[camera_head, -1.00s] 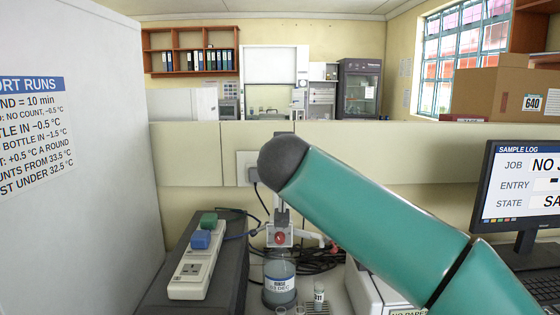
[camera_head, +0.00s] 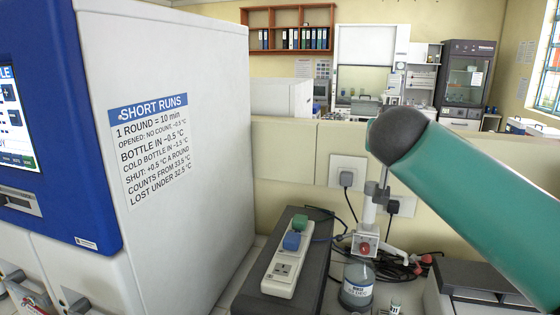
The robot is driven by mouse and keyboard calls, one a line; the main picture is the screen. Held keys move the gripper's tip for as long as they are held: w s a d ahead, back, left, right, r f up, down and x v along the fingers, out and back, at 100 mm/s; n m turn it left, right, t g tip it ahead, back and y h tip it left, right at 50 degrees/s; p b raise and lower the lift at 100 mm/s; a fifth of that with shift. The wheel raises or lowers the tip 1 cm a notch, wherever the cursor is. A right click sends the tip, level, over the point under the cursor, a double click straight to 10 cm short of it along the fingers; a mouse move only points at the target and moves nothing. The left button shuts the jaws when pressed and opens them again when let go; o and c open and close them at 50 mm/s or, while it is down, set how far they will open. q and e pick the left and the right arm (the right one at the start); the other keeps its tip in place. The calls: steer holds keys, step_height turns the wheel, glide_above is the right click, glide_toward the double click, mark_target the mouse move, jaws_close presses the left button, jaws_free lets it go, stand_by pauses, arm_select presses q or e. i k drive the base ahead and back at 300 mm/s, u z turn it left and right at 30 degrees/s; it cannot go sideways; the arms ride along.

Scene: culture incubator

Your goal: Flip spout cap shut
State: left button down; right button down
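A squat bottle (camera_head: 357,287) with a white label reading "RINSE" and grey-blue contents stands on the bench at the bottom centre. Its top is behind or just under a grey clamp head with a red knob (camera_head: 364,247). I cannot make out a spout cap or whether one is open. A teal arm link of mine with a dark rounded end crosses the right side, above and to the right of the bottle. Neither of my grippers can be made out in view.
A white cabinet (camera_head: 185,60) with a blue front and a "SHORT RUNS" notice (camera_head: 150,140) fills the left. A power strip (camera_head: 285,268) on a dark box (camera_head: 310,275) stands left of the bottle. Dark cables (camera_head: 400,265) lie behind it. A low partition (camera_head: 290,150) closes the bench.

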mark_target(426, 258)
steer(key=k, duration=1)
